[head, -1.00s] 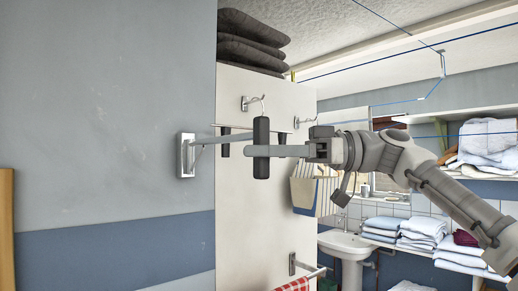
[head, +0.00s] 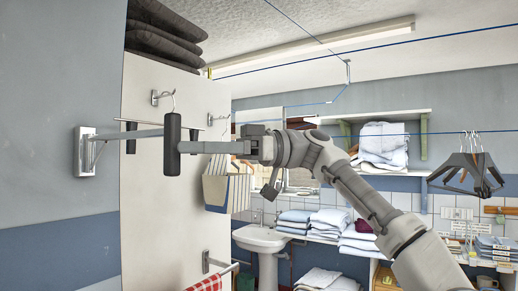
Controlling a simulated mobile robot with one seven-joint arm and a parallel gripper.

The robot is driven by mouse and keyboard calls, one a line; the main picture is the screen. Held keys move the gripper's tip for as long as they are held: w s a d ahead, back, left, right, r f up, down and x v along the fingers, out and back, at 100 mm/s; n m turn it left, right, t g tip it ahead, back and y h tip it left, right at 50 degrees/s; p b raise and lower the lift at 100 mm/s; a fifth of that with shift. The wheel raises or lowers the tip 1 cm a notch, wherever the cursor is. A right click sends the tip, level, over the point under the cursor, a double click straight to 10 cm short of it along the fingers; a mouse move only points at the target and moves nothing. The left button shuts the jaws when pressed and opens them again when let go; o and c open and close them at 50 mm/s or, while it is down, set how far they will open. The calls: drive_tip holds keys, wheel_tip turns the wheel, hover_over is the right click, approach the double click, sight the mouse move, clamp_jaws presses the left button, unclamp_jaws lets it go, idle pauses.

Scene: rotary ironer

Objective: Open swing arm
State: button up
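The swing arm (head: 140,134) is a thin grey bar. My gripper (head: 172,143) reaches in from the right at the height of the bar. A dark upright pad at the end of its pale finger overlaps the bar's outer part and hides it. Another dark piece shows behind the bar, left of the pad. I cannot tell whether the gripper is closed on the bar.
A tall white panel (head: 155,200) with hooks stands behind the bar, with dark folded cushions (head: 165,30) on top. A striped bag (head: 227,190) hangs beside it. A sink (head: 262,238), towel stacks (head: 330,222) and hangers (head: 466,170) are farther right. Blue lines cross overhead.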

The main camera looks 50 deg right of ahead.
drive_tip(key=p+v, duration=0.1)
drive_tip(key=v, duration=1.1)
drive_tip(key=shift+d+p, duration=0.2)
drive_tip(key=shift+p, duration=0.1)
drive_tip(key=shift+s, duration=0.1)
drive_tip(key=s+a+m+h, duration=0.3)
drive_tip(key=s+a, duration=0.1)
drive_tip(key=a, duration=0.8)
drive_tip(key=w+a+f+m+h, duration=0.1)
drive_tip(key=a+f+m+h, duration=0.4)
drive_tip(key=a+f, duration=0.55)
drive_tip(key=a+f+m+g+h, duration=0.1)
drive_tip(key=f+h, duration=0.3)
drive_tip(key=f, duration=0.9)
drive_tip(key=a+f+m+g+h, duration=0.1)
drive_tip(key=a+f+m+h, duration=0.2)
drive_tip(key=f, duration=1.1)
drive_tip(key=shift+w+a+m+g+h, duration=0.3)
drive_tip(key=shift+w+a+h, duration=0.2)
drive_tip(key=shift+a, duration=0.05)
